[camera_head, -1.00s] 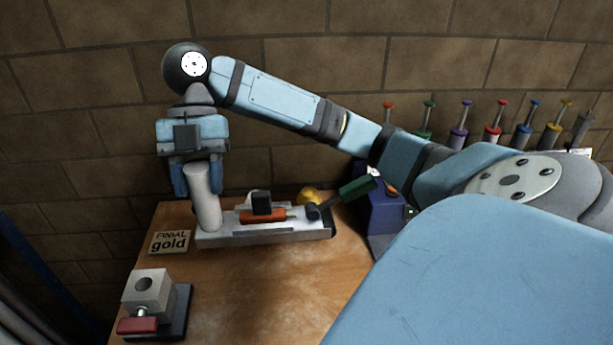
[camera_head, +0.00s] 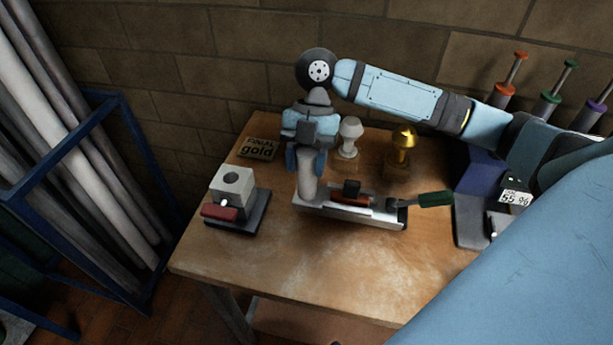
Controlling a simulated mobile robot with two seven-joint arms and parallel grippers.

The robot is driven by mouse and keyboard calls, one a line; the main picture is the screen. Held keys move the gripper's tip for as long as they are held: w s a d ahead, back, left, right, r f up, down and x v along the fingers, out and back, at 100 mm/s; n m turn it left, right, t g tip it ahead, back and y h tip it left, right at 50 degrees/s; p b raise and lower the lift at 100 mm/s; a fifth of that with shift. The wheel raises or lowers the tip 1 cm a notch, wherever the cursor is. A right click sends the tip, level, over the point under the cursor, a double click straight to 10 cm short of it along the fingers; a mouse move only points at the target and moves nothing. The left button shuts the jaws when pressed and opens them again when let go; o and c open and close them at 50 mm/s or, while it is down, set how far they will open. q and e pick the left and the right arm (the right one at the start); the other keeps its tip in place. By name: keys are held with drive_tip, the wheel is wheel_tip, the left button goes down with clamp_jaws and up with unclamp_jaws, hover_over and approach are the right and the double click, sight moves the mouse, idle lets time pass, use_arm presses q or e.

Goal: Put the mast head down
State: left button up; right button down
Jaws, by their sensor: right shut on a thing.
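My right gripper (camera_head: 306,160) points down and is shut on a pale upright post (camera_head: 308,187). I take post and bar together as the mast head. It is over the middle of the wooden table (camera_head: 330,270); whether its underside touches the wood I cannot tell. The fingers hide the post's top. My left gripper is not in view.
A grey block with a hole and red handle (camera_head: 235,190) stands left. A "FINIAL gold" sign (camera_head: 258,148), a white knob (camera_head: 349,136) and a gold knob (camera_head: 403,143) are behind. A dark blue stand (camera_head: 480,180) is right. The table's front is clear.

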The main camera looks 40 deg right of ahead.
sight(305, 189)
wheel_tip(305, 189, down, 4)
drive_tip(key=shift+f, duration=0.1)
drive_tip(key=c, duration=0.6)
unclamp_jaws()
drive_tip(key=shift+o, duration=0.2)
drive_tip(key=v, duration=1.2)
drive_tip(key=shift+s, duration=0.1)
